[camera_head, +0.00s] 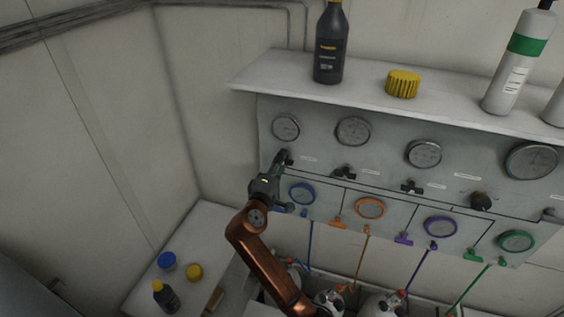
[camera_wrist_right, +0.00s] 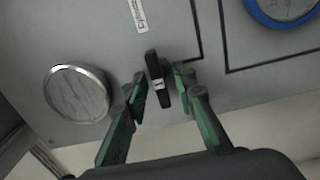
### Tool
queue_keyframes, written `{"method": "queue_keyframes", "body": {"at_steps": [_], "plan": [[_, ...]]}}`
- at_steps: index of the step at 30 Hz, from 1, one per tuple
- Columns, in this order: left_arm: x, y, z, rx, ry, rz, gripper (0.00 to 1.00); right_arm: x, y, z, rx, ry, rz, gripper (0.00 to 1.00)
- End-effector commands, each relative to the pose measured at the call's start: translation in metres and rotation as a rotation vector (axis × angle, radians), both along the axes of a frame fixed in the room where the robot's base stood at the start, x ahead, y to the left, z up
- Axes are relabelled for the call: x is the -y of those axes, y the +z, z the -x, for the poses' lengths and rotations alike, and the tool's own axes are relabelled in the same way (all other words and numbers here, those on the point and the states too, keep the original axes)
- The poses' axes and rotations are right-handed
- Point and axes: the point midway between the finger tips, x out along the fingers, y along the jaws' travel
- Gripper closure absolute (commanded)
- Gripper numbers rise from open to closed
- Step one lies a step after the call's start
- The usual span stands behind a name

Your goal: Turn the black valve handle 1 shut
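Black valve handle 1 (camera_wrist_right: 157,72) shows in the right wrist view as an upright black bar with a small white label, on the grey panel (camera_wrist_right: 215,75). In the head view it is at the panel's left end (camera_head: 287,158), below the first gauge and partly hidden by my right gripper (camera_head: 279,164). In the wrist view, the green fingers of my right gripper (camera_wrist_right: 160,91) stand one on each side of the handle. They look open, with narrow gaps to it; contact cannot be told for certain. My left gripper is not in view.
More black handles (camera_head: 411,187) sit along the panel beneath round gauges (camera_head: 353,131). Coloured dials (camera_head: 370,208) and levers are below. A shelf (camera_head: 290,82) above holds a dark bottle (camera_head: 329,47) and a yellow cap (camera_head: 403,84). A side table (camera_head: 215,222) is at lower left.

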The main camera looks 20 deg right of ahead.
Motion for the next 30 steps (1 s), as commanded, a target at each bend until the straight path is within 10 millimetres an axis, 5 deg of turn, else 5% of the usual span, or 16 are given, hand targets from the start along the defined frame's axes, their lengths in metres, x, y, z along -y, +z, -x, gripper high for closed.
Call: {"method": "queue_keyframes", "body": {"at_steps": [10, 21, 30], "plan": [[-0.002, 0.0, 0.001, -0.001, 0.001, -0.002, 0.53, -0.004, 0.0, 0.005, -0.001, 0.001, 0.0, 0.74], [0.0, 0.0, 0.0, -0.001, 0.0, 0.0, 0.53, -0.035, -0.001, 0.051, -0.001, 0.002, -0.001, 0.74], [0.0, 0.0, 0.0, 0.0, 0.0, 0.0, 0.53, -0.042, 0.0, 0.063, -0.001, 0.0, 0.001, 0.74]]}}
